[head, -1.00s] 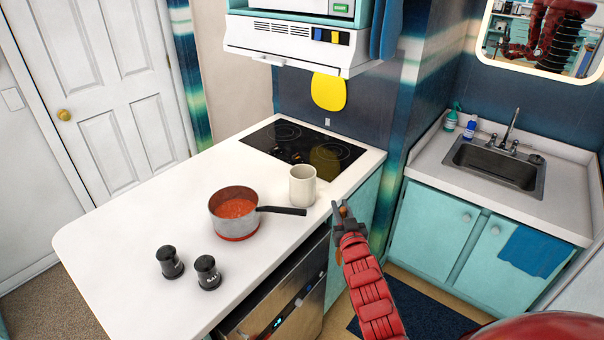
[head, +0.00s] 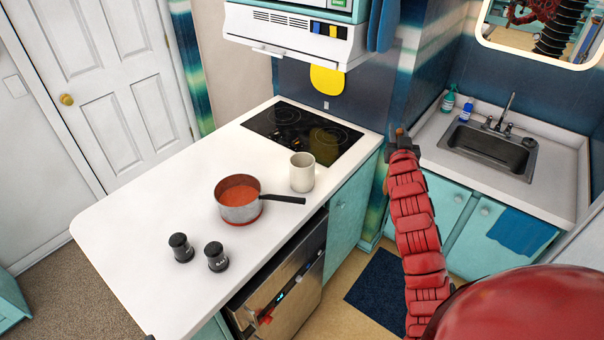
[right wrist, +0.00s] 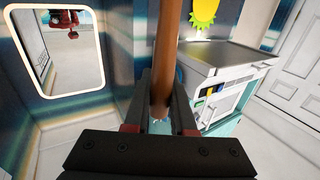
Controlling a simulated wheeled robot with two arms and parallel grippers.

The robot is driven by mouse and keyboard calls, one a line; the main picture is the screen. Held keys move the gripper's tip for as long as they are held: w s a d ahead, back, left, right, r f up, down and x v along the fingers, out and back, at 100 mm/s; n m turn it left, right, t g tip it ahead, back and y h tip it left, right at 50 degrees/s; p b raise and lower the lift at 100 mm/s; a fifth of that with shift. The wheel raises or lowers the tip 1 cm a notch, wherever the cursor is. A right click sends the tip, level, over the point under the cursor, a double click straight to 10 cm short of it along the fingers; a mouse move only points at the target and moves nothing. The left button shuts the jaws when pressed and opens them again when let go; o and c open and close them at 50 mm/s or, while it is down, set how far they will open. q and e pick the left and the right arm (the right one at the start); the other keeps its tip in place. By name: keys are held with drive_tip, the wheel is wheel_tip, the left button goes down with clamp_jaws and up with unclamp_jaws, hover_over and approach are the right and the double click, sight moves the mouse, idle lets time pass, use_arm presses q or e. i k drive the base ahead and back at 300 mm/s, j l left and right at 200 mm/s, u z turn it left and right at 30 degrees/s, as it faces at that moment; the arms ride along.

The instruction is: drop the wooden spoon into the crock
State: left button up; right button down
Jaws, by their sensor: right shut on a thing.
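The crock (head: 302,174) is a cream, upright vessel on the white counter, beside the pan handle and in front of the cooktop. It looks empty. My right gripper (head: 402,140) is up in the air to the right of the crock, past the counter's edge. In the right wrist view the right gripper (right wrist: 160,112) is shut on the brown handle of the wooden spoon (right wrist: 168,50). In the head view the spoon is mostly hidden by my red arm and the gripper. My left gripper cannot be made out.
A saucepan of red sauce (head: 239,205) stands left of the crock, its black handle pointing toward it. Two dark shakers (head: 198,252) stand nearer. The black cooktop (head: 300,135) lies behind, under the white hood (head: 290,40). A sink (head: 488,150) is at the right.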

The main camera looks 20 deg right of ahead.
sight(307, 184)
drive_tip(key=i+j, duration=0.7)
drive_tip(key=i, duration=0.15)
